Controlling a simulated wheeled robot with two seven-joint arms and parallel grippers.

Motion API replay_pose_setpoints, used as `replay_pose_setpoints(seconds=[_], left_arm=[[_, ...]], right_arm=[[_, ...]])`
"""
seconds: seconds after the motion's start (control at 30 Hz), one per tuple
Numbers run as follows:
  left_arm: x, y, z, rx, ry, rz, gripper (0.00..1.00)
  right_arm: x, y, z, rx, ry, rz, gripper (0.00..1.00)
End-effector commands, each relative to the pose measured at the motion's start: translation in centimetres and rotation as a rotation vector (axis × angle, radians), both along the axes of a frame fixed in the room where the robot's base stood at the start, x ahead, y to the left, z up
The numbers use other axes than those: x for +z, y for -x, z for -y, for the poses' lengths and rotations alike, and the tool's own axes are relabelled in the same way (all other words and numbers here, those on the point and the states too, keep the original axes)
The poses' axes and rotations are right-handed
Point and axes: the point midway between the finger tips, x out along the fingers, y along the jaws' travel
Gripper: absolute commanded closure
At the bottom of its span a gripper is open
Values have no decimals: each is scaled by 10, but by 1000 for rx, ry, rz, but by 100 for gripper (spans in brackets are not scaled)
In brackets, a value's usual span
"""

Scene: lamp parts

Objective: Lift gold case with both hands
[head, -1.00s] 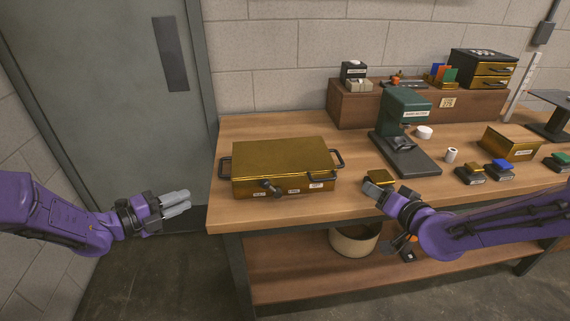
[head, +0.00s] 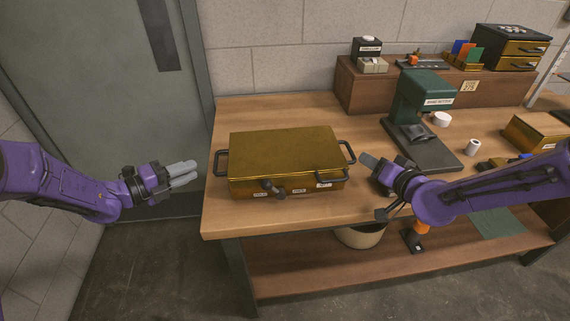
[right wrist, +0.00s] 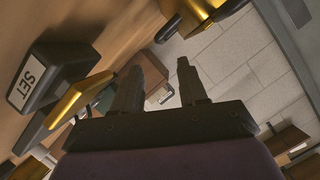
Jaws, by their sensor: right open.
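The gold case (head: 285,150) lies flat near the left end of the workbench, with latches and small labels on its front. It has a dark left handle (head: 221,163) and a dark right handle (head: 347,153). My left gripper (head: 188,173) is off the bench's left edge, left of the left handle and apart from it. Its two fingers point right; their gap is unclear. My right gripper (head: 367,164) is just right of the right handle, fingers pointing at it; contact is unclear. In the right wrist view its fingers (right wrist: 160,85) are apart with nothing between them.
A green press (head: 420,105) stands right of the case, before a wooden riser (head: 390,88) with boxes. A white roll (head: 472,147) and another gold box (head: 535,133) are further right. A block labelled SET (right wrist: 50,75) shows in the right wrist view. A bin (head: 360,236) sits below.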

Motion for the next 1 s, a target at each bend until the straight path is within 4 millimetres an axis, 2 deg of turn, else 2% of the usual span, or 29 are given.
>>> replay_pose_setpoints(seconds=[0.4,0.6,0.87,0.9,0.97,1.0], left_arm=[[-14,-45,57,1,-1,0,75],[-16,-54,68,3,1,-1,75],[-16,-55,69,4,2,0,75],[-16,-55,69,4,2,0,82],[-16,-55,69,4,2,0,100],[-16,-55,69,4,2,0,100]], right_arm=[[-25,-70,-20,4,2,-1,58],[-30,-84,-24,4,0,-1,58],[-30,-85,-25,5,-1,0,58],[-30,-85,-25,5,-1,0,64],[-30,-85,-25,5,-1,0,84],[-30,-85,-25,5,-1,0,97]])
